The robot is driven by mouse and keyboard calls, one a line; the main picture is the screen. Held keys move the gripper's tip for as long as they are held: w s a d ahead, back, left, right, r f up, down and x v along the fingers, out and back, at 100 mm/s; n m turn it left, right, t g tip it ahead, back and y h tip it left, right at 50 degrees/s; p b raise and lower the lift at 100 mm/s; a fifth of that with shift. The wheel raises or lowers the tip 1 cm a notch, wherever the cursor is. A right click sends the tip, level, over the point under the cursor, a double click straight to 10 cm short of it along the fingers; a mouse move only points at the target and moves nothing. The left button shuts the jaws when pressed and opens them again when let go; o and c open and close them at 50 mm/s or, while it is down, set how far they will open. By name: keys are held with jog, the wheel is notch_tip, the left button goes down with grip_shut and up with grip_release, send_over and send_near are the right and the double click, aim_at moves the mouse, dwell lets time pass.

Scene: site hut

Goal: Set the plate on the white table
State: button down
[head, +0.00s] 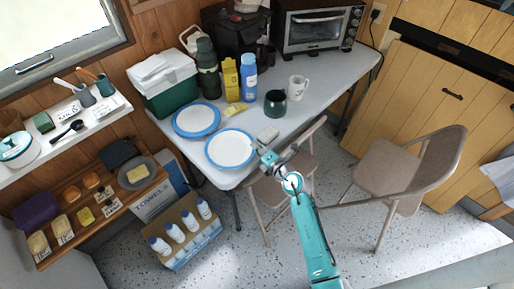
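A white plate with a blue rim (230,148) is at the front left of the white table (318,88), close to its front edge. A second blue-rimmed plate (197,120) lies behind it to the left. A dark grey plate (150,165) with a yellow block on it sits on the low wooden shelf. My gripper (267,156) is at the table's front edge, just right of the nearer blue-rimmed plate. I cannot tell whether it touches that plate's rim, or whether its fingers are open or shut.
A small pale block (268,134), dark mug (275,103), white mug (298,87), blue bottle (249,76) and green cooler (163,84) stand on the table. Folding chairs (405,170) are in front. A bottle crate (186,232) is on the floor.

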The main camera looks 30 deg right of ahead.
jog(key=shift+s+f, duration=0.25)
jog(key=shift+f, duration=0.65)
jog(key=c, duration=1.2)
grip_release()
jog(key=shift+c, duration=0.2)
jog(key=shift+s, duration=0.1)
jog(key=r+v, duration=0.1)
jog(key=v, duration=1)
jog(key=shift+s+r, duration=0.15)
jog(key=shift+r, duration=0.25)
jog(key=s+a+r+m+t+y, duration=0.1)
jog(key=s+a+r+m, duration=0.1)
jog(key=s+a+m, duration=0.45)
jog(key=s+a+r+m+t, duration=0.1)
jog(key=s+a+r+t, duration=0.2)
jog(key=s, duration=0.7)
jog(key=s+r+m+g+h, duration=0.1)
jog(key=s+r+m+g, duration=0.1)
jog(key=s+m, duration=0.5)
jog(key=s+r+m+g+h, duration=0.2)
jog(key=s+m, duration=0.6)
jog(key=s, duration=0.5)
jog(key=shift+s+a+r+g, duration=0.25)
jog(key=shift+s+r+g, duration=0.05)
jog(key=shift+s+r, duration=0.05)
